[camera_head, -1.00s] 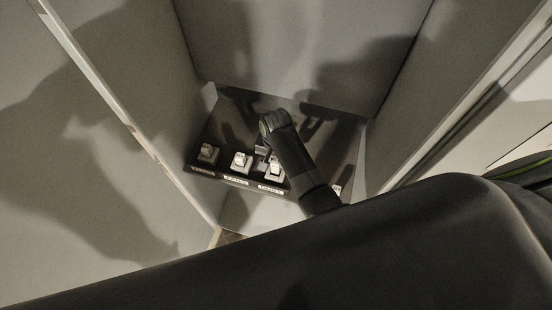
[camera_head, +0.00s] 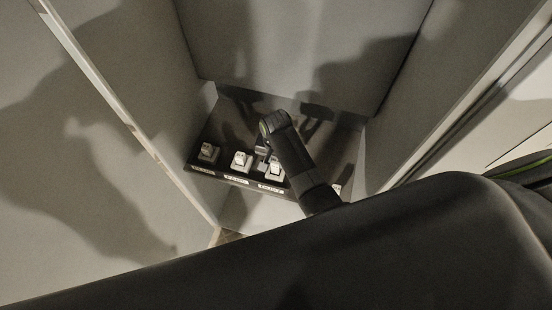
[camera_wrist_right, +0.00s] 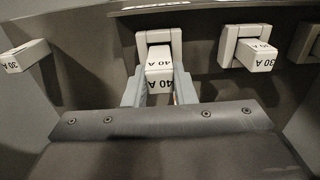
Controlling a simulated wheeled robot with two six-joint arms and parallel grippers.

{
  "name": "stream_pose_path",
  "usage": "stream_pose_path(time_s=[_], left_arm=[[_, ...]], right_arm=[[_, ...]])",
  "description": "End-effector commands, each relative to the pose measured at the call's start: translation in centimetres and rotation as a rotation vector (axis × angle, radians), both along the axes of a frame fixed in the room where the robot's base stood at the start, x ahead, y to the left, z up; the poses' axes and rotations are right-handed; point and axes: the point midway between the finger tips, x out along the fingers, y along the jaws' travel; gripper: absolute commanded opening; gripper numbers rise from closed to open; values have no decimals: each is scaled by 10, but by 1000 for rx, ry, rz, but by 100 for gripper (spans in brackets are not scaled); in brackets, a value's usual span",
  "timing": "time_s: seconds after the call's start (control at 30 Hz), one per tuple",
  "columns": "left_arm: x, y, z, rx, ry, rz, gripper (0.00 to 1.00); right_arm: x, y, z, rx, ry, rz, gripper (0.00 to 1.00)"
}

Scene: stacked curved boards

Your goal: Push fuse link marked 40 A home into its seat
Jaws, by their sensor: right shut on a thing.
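A fuse link marked 40 A (camera_wrist_right: 160,80) is a white block with dark upside-down lettering. It stands out from its white framed seat (camera_wrist_right: 149,38), in line with it, and part of its length shows outside the frame. My right gripper (camera_wrist_right: 160,90) is shut on this link, with one grey finger on each side. In the head view the same link (camera_head: 276,170) is the third white one from the left, partly covered by my right gripper (camera_head: 267,158). How deep it sits cannot be told exactly. My left gripper is not in view.
Links marked 30 A stand at the far left (camera_wrist_right: 25,57) and right edge (camera_wrist_right: 315,45). The panel stands between close grey side walls (camera_head: 175,110).

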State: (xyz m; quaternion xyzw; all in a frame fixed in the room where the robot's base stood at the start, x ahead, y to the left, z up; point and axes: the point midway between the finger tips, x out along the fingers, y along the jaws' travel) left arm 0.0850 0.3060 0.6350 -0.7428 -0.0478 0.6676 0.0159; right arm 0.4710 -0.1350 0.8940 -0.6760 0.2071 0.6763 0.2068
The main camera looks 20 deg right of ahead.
Motion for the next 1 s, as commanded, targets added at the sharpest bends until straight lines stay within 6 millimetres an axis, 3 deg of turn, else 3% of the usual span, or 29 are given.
stream_pose_path(time_s=[1.0], left_arm=[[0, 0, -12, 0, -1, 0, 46]], right_arm=[[0, 0, -24, 0, -1, 0, 0]])
